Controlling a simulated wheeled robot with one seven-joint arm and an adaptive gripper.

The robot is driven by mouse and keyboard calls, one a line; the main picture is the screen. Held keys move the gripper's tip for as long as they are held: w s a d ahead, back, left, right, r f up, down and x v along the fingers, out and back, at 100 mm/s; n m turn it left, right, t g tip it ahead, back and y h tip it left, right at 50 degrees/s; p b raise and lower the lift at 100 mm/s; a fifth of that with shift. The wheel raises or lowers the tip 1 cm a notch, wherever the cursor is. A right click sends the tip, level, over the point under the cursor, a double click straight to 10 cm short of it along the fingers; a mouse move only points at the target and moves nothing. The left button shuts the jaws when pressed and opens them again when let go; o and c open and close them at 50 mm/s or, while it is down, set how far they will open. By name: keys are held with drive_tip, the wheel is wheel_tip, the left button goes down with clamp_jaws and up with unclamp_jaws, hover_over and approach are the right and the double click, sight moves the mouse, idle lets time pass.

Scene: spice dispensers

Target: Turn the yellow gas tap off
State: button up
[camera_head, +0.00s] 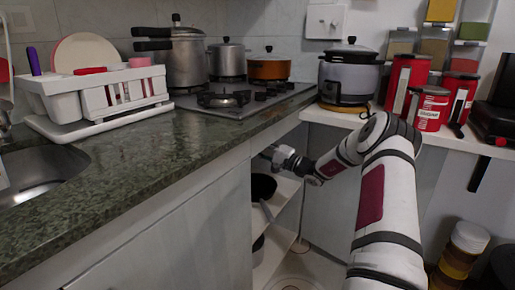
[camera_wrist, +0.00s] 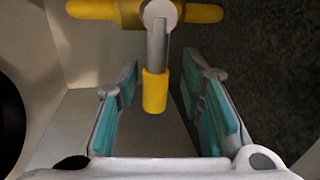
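The gas tap (camera_wrist: 95,10) shows in the wrist view at the top. It has a yellow crosswise body and a grey lever with a yellow end (camera_wrist: 155,92) that points down the picture toward my gripper. My gripper (camera_wrist: 160,72) is open, with one teal-padded finger on each side of the lever. Gaps show between the yellow end and both pads. In the head view my gripper (camera_head: 283,156) is just below the countertop edge, at the open cabinet under the stove. The tap cannot be made out in the head view.
The countertop (camera_head: 150,150) and the cabinet panel (camera_head: 190,240) border my gripper on the left. Open shelves (camera_head: 275,255) with a dark pot (camera_head: 263,187) lie below it. A stove (camera_head: 250,105) with pots is above. A white counter (camera_head: 335,117) bears a cooker and red canisters.

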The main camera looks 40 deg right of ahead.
drive_tip(key=v, duration=1.2)
drive_tip(key=shift+s+f, duration=0.1)
drive_tip(key=shift+f, duration=0.05)
idle(0.4)
